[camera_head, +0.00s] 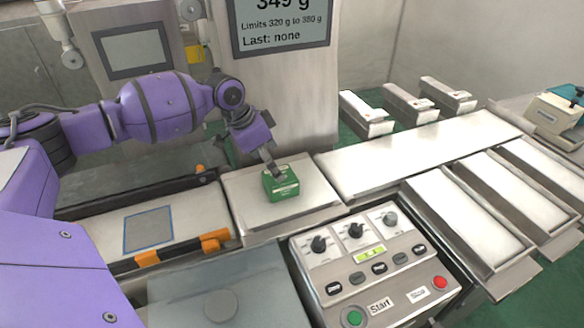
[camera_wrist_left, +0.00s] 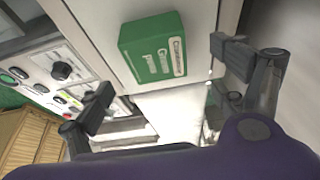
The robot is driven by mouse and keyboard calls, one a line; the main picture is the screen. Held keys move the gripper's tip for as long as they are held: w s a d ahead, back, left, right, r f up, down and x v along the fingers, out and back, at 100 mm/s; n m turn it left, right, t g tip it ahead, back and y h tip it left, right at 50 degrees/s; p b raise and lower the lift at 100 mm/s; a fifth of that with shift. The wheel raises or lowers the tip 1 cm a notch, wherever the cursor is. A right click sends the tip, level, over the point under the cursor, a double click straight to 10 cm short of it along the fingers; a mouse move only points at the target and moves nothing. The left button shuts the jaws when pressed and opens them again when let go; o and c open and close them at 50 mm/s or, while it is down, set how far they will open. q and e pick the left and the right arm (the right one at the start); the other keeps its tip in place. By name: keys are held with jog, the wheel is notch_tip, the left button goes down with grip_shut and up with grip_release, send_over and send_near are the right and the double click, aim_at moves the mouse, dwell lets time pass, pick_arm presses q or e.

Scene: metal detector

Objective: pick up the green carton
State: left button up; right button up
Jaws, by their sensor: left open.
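The green carton (camera_head: 281,183) stands on a pale square weighing plate (camera_head: 243,192) in the middle of the head view. It also shows in the left wrist view (camera_wrist_left: 152,50), with a white label on its face, beyond the fingertips. My left gripper (camera_head: 268,160) is just above and behind the carton in the head view. In the left wrist view its two fingers (camera_wrist_left: 158,78) are wide apart with nothing between them. Whether a finger touches the carton I cannot tell. My right gripper is in neither view.
A display (camera_head: 281,24) reading 349 g is on the metal housing behind the plate. A control panel (camera_head: 373,262) with knobs and buttons is in front. A white conveyor (camera_head: 420,152) runs to the right. An orange-edged platform (camera_head: 185,222) lies to the left.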

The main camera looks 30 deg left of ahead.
pick_arm(q)
jog(key=shift+f, duration=0.2)
jog(key=shift+d+f, duration=0.2)
jog(key=shift+f, duration=0.35)
jog(key=shift+d+f, duration=0.2)
jog(key=shift+f, duration=0.3)
jog(key=x, duration=0.4)
jog(key=shift+a, duration=0.1)
jog(key=shift+w+f, duration=0.1)
jog(key=shift+f, duration=0.3)
jog(key=c, duration=0.8)
jog(key=shift+r, duration=0.1)
jog(key=c, duration=0.9)
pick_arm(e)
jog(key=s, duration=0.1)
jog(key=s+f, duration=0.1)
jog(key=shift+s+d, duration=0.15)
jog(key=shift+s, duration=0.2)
